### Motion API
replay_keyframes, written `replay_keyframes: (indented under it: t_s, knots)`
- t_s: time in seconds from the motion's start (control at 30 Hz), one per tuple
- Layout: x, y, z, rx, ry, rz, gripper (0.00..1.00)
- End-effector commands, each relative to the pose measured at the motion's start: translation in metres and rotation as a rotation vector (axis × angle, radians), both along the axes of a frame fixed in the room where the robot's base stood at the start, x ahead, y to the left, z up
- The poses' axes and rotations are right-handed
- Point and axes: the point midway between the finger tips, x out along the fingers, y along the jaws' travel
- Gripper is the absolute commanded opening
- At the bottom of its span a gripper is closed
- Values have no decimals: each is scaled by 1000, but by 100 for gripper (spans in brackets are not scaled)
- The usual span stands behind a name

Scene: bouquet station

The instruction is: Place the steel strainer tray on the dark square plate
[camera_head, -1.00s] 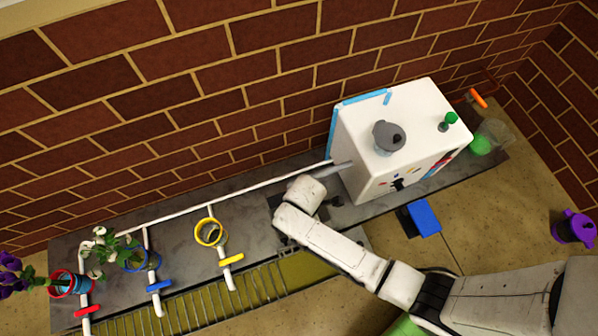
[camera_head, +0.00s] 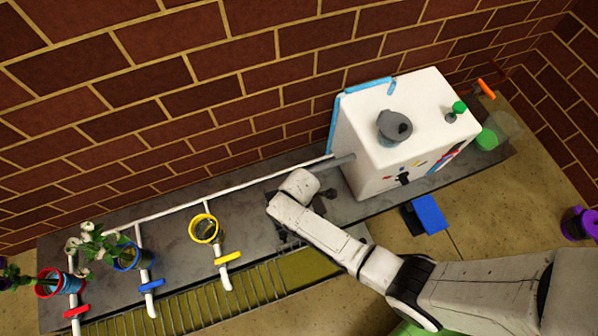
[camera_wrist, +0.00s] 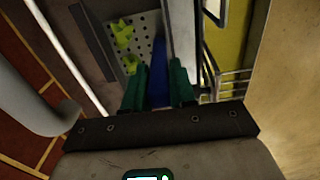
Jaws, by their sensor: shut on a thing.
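The steel strainer tray (camera_wrist: 146,58) shows in the wrist view as a perforated grey surface with yellow-green pieces on it, just beyond my fingertips. My gripper (camera_wrist: 160,78) has green fingers shut on a blue part that appears to be the tray's handle. In the head view my arm's end hides the gripper and most of the tray over the grey counter. A dark square patch (camera_head: 274,194), seemingly the dark square plate, shows partly beside my wrist. A dark strip lies left of the tray in the wrist view. I cannot tell whether the tray touches the plate.
A white machine (camera_head: 375,150) stands right of my wrist. A white pipe (camera_head: 250,189) runs along the counter's back. A yellow ring holder (camera_head: 204,229) and potted flowers stand to the left. A metal grate (camera_head: 190,306) lies in front. A blue block (camera_head: 430,214) sits right.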

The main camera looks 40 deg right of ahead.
Motion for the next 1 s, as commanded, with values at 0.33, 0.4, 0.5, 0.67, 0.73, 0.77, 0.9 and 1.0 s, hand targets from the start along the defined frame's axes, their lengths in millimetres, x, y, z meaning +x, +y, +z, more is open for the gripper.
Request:
replay_keyframes:
  t_s: [0.33,0.4,0.5,0.67,0.73,0.77,0.9,1.0]
  knots:
    - [8,-2,-35,0,-2,0,0]
    - [8,-2,-34,0,-1,1,0]
    - [8,-2,-33,0,0,1,0]
    - [8,-2,-36,0,0,0,0]
    - [7,-2,-36,0,0,0,28]
    - [7,-2,-36,0,0,0,31]
    - [7,-2,-36,0,0,0,44]
    - [7,-2,-36,0,0,0,51]
